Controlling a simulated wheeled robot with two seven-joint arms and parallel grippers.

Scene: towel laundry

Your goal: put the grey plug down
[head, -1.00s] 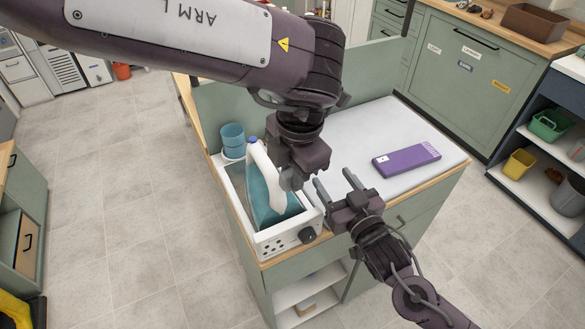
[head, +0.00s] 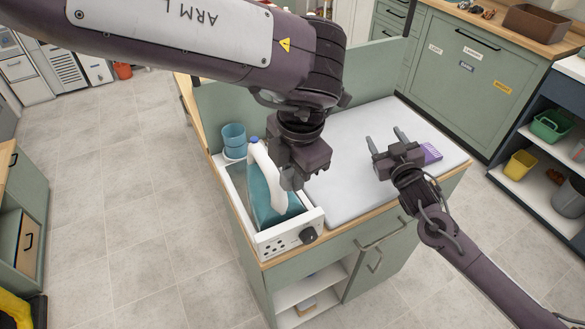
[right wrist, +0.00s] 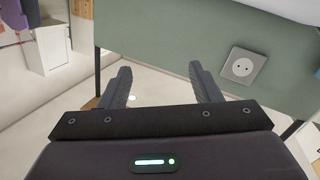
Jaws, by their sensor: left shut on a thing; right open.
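My left gripper (head: 291,183) is shut just right of the white iron handle, above the board's left edge. What it holds is small and grey, mostly hidden by the fingers; I take it to be the grey plug, but its shape cannot be made out. My right gripper (head: 386,140) is open over the right part of the pale board, in front of a purple box (head: 432,153) that it partly hides. In the right wrist view its fingers (right wrist: 160,85) are spread with nothing between them.
A teal and white iron (head: 263,190) stands in a white holder (head: 285,238) with a black knob. The pale board (head: 345,185) is clear in the middle. A wall socket (right wrist: 242,66) sits on a green panel.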

